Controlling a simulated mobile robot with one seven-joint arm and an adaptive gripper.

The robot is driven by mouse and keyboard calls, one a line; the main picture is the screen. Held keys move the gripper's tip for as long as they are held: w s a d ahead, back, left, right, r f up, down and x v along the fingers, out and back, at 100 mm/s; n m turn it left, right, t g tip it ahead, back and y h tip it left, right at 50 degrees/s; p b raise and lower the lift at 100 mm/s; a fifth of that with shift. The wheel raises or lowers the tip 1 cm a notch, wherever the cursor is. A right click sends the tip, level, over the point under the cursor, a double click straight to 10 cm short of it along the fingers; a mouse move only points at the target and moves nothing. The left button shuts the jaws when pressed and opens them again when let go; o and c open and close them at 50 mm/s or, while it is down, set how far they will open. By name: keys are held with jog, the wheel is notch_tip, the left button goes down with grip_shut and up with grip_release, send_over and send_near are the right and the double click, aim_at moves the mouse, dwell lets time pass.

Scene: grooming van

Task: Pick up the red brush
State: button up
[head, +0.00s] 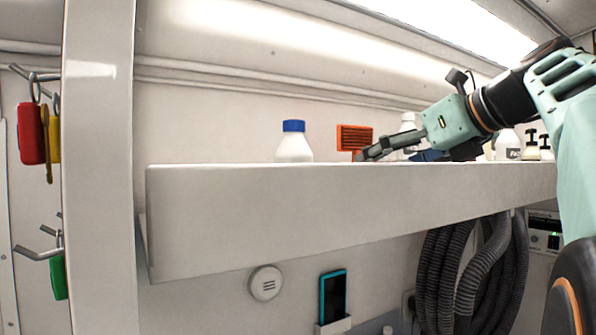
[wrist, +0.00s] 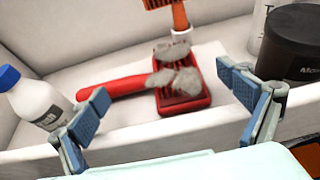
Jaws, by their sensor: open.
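The red brush (wrist: 115,90) lies on the shelf in the wrist view, its handle pointing left and its head on the right. Grey clumps, like fur, lie on its bristles. In the head view I cannot make it out behind the raised shelf front. My gripper (wrist: 165,100) is open and empty, its blue-padded fingers spread at the left and right of the brush in the picture, on the near side of it. In the head view my gripper (head: 368,152) reaches from the right, low over the shelf's front edge.
An orange brush (head: 354,137) stands behind; its handle shows in the wrist view (wrist: 180,17). A white bottle with a blue cap (head: 293,147) is at left. A dark jar (wrist: 292,45) stands at right. The shelf's front lip (head: 250,205) is an edge below my gripper.

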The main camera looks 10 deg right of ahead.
jog(key=c, duration=2)
jog(key=shift+c, duration=0.2)
